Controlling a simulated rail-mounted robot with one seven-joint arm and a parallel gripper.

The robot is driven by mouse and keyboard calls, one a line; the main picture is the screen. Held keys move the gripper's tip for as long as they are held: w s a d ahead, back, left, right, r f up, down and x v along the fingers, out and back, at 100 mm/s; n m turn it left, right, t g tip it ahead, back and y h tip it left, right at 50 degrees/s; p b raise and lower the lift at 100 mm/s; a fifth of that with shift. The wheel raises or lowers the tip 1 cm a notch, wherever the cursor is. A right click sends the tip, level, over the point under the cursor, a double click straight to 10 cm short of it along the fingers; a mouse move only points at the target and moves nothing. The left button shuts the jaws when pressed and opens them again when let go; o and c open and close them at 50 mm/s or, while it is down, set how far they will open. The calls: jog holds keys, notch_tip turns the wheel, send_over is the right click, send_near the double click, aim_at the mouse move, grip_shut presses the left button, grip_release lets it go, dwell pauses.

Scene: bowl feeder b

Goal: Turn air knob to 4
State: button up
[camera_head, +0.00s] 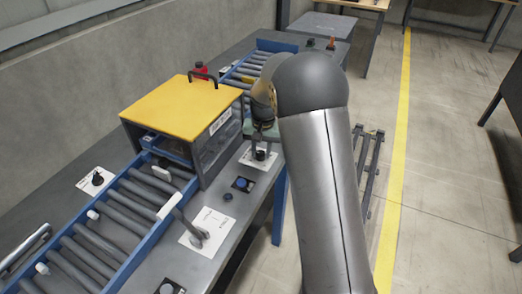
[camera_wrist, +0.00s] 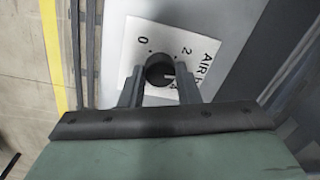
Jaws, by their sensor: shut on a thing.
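The air knob (camera_wrist: 159,68) is a small dark round knob on a white label plate (camera_wrist: 118,62) with "AIR" lettering. The digits 0 and 2 are readable on the plate. A further mark at the knob's lower right is partly hidden. A short white line shows on the knob's lower right, toward that mark. My gripper (camera_wrist: 160,80) is shut on the knob, one finger on each side. In the head view the knob (camera_head: 260,155) stands on its white plate under my gripper (camera_head: 261,138), partly hidden by it.
A yellow-topped box (camera_head: 180,105) stands left of my gripper over a blue-framed roller conveyor (camera_head: 118,215). A blue button (camera_head: 241,183) and a lever on a white plate (camera_head: 208,229) sit nearer. Open floor (camera_head: 455,150) lies right.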

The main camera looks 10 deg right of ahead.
aim_at(263, 154)
jog(key=m, duration=0.5)
jog(key=shift+r+m, duration=0.1)
jog(key=shift+m, duration=0.2)
jog(key=shift+m+p, duration=0.55)
jog(key=shift+m, duration=1.55)
jog(key=o, duration=1)
jog(key=shift+c, duration=0.2)
notch_tip(263, 154, up, 17)
jog(key=shift+s+d+r, duration=0.15)
jog(key=shift+s, duration=0.3)
